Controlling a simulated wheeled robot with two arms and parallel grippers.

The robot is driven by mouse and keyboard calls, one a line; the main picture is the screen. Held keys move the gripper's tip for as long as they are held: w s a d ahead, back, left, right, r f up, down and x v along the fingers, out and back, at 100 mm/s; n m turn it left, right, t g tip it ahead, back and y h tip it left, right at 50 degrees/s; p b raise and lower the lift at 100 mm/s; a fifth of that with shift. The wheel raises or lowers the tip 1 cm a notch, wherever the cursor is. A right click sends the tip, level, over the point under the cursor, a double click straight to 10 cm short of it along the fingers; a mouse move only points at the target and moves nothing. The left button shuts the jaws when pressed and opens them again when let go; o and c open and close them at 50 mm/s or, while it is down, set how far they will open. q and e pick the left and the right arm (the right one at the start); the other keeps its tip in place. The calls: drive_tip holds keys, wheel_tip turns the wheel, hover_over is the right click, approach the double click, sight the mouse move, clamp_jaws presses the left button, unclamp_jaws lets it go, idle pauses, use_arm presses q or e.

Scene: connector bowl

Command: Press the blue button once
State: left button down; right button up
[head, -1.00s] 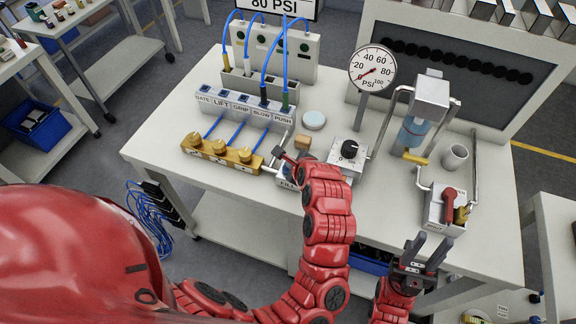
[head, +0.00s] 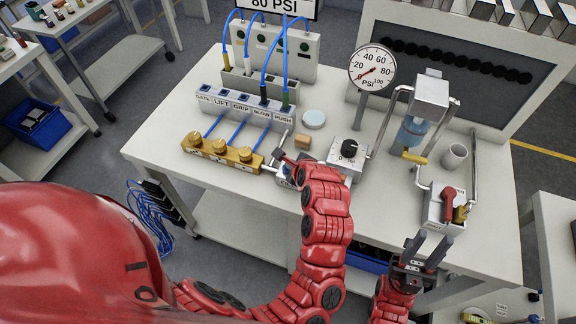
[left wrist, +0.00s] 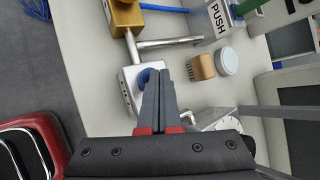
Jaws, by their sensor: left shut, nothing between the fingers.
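The blue button (left wrist: 147,76) sits on top of a small white box (left wrist: 128,86) in the left wrist view. In the head view the box (head: 284,182) shows only in part behind my left arm, and the button is hidden. My left gripper (left wrist: 161,72) is shut and empty. Its fingertips lie over the right side of the button in the left wrist view and cover part of it; I cannot tell if they touch it. In the head view the left gripper (head: 280,156) points at the box. My right gripper (head: 428,242) is open and empty at the table's front edge.
Brass valves (head: 218,150) and a row of labelled sockets (head: 240,108) stand left of the box. A small wooden block (head: 304,141), a white disc (head: 314,119) and a black knob unit (head: 348,150) are close by. A pressure gauge (head: 372,70) stands behind.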

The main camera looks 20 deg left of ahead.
use_arm(q)
drive_tip(key=shift+f, duration=0.25)
idle(0.3)
drive_tip(key=shift+r+p, duration=0.95)
drive_tip(key=shift+p, duration=0.4)
wheel_tip(320, 180, up, 5)
drive_tip(key=p, duration=0.6)
drive_tip(key=shift+r, duration=0.1)
